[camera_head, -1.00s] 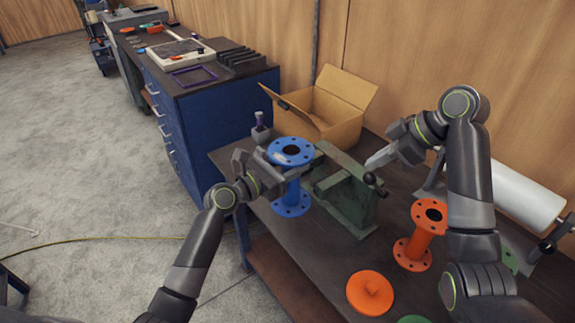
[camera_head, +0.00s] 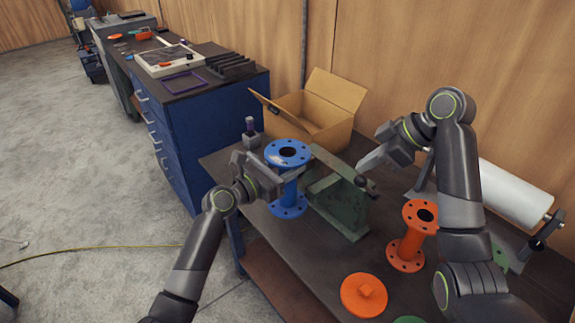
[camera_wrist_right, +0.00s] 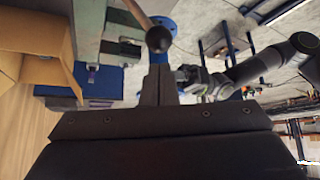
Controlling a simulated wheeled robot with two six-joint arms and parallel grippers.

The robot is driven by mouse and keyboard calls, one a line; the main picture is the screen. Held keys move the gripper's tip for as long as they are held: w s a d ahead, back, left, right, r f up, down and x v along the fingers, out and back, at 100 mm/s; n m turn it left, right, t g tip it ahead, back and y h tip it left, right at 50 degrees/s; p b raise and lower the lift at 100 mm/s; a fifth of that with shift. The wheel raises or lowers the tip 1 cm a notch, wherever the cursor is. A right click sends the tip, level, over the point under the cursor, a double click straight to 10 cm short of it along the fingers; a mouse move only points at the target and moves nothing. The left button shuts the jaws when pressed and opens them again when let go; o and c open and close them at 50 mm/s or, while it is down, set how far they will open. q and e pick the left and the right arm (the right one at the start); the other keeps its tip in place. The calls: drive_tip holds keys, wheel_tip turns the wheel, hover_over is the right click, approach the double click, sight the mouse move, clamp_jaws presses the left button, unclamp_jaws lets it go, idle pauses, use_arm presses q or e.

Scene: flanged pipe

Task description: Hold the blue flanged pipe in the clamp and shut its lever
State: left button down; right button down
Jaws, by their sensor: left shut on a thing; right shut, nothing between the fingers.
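The blue flanged pipe (camera_head: 288,152) stands upright at the left end of the green clamp (camera_head: 340,205). My left gripper (camera_head: 282,183) is shut on the pipe below its top flange, from the left. I cannot tell whether the pipe touches the clamp or sits in its jaws. The clamp's lever ends in a dark ball knob (camera_head: 361,181). My right gripper (camera_head: 360,166) is shut and empty, with its tips close to the knob. In the right wrist view, the knob (camera_wrist_right: 158,40) appears just beyond the shut fingertips (camera_wrist_right: 160,72); contact is unclear. Part of a blue flange (camera_wrist_right: 166,23) shows behind it.
An open cardboard box (camera_head: 322,118) stands behind the clamp. An orange flanged pipe (camera_head: 411,240) and an orange disc (camera_head: 363,296) are at the front right. A white roll (camera_head: 512,194) lies at the right.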

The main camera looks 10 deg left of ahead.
use_arm(q)
drive_tip(key=shift+w+r, duration=0.1)
drive_tip(key=shift+x, duration=2.9)
drive_tip(key=shift+d, duration=0.15)
use_arm(e)
drive_tip(key=shift+f, duration=0.1)
